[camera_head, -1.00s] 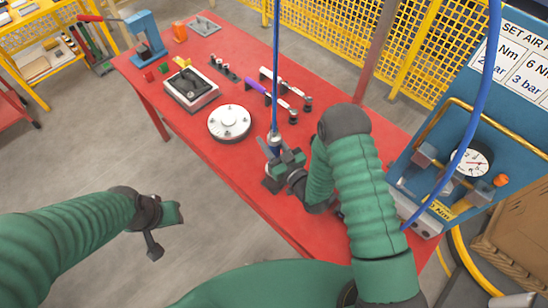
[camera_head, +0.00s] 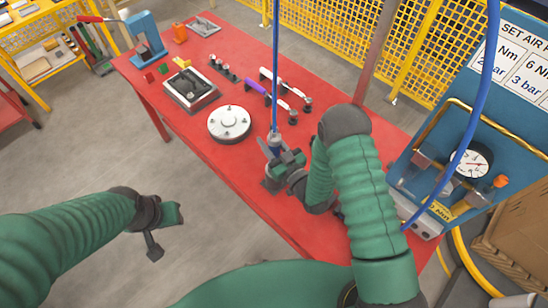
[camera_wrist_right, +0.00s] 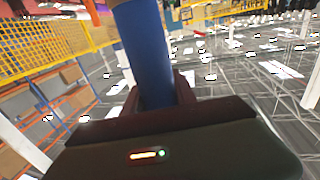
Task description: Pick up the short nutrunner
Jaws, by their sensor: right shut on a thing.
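In the right wrist view the tool is a thick blue cylinder (camera_wrist_right: 150,55) between the fingers (camera_wrist_right: 158,92). The tool's lower end is hidden by the gripper, so I cannot tell whether it touches the table. My left gripper (camera_head: 166,230) is open and empty, left of the table over the floor.
On the red table (camera_head: 200,135) are a round white flanged part (camera_head: 229,123), a grey tray (camera_head: 190,90), two long tools (camera_head: 268,95) and a blue press (camera_head: 146,40). A blue panel with a gauge (camera_head: 472,163) stands right. Yellow mesh fencing (camera_head: 340,35) is behind.

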